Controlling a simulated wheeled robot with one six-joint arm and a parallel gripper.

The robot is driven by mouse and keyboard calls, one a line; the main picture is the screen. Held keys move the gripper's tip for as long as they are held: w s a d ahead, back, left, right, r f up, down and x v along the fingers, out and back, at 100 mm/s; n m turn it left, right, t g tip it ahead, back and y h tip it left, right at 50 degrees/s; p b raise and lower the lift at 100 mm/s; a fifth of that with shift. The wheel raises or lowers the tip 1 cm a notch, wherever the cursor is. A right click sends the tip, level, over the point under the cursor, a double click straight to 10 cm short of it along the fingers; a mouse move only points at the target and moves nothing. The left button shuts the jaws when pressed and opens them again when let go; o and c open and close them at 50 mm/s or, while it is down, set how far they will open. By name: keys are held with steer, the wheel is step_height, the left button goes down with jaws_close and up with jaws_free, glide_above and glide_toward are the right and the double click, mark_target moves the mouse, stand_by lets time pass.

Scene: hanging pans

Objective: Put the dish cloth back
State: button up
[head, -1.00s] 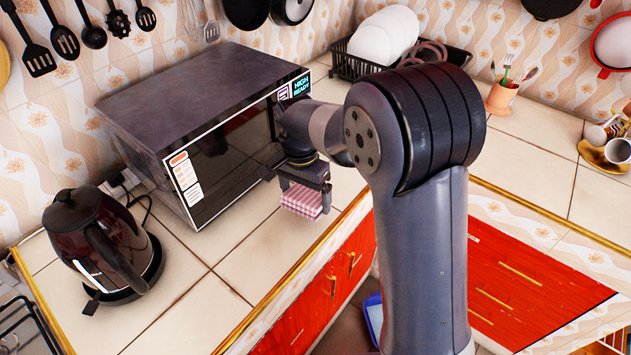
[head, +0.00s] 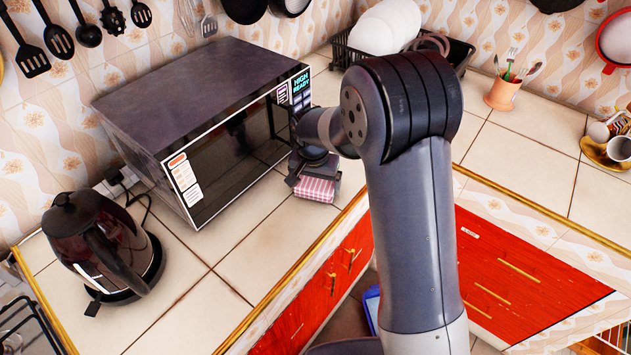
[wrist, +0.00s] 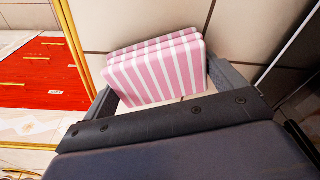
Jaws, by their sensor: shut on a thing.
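The dish cloth (head: 316,189) is a folded pink and white cloth just in front of the microwave's right end. It shows large in the wrist view (wrist: 158,72), with pink and white stripes and several folded layers. My gripper (wrist: 160,84) is shut on it, one finger at each side. In the head view my gripper (head: 314,180) points down at the cloth over the tiled counter (head: 235,255). I cannot tell whether the cloth touches the counter. My arm hides part of the counter behind it.
The microwave (head: 200,95) stands close to the left of my gripper. A kettle (head: 100,245) is at the left. A dish rack (head: 455,50) with white plates stands behind my arm. The counter's front edge (head: 300,270) is near, with red cabinets below. Tiles between kettle and edge are clear.

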mark_target(313, 187)
steer(key=shift+f, duration=0.3)
steer(key=o, duration=0.6)
steer(key=r, duration=0.4)
steer(key=s+r, duration=0.1)
steer(key=r, duration=0.3)
steer(key=r+b, duration=0.1)
steer(key=r, duration=0.3)
steer(key=shift+s+a, duration=0.25)
steer(key=shift+s, duration=0.15)
